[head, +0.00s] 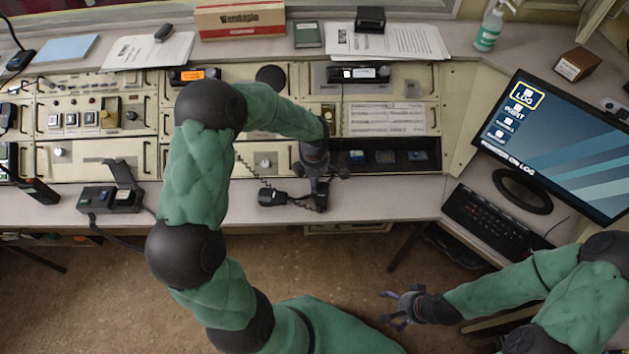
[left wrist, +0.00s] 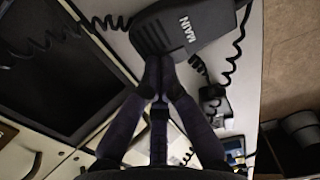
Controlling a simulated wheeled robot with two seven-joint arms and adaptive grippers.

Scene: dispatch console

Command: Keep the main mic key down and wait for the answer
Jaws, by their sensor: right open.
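The main mic is a black unit marked MAIN (left wrist: 182,30) with a coiled cord, at the top of the left wrist view. In the head view my left gripper (head: 316,186) reaches down over the counter front and largely hides it. In the left wrist view the left fingertips (left wrist: 158,76) are together, with nothing seen between them. They are at the mic's near edge; whether they touch it or press its key I cannot tell. My right gripper (head: 397,310) is open and empty, low over the floor in front of the counter.
A small black unit (head: 272,197) with a coiled cord lies left of my left gripper. A black stand with a small screen (head: 110,198) is further left. The monitor (head: 553,145) and keyboard (head: 497,222) are at the right. The counter front between gripper and keyboard is clear.

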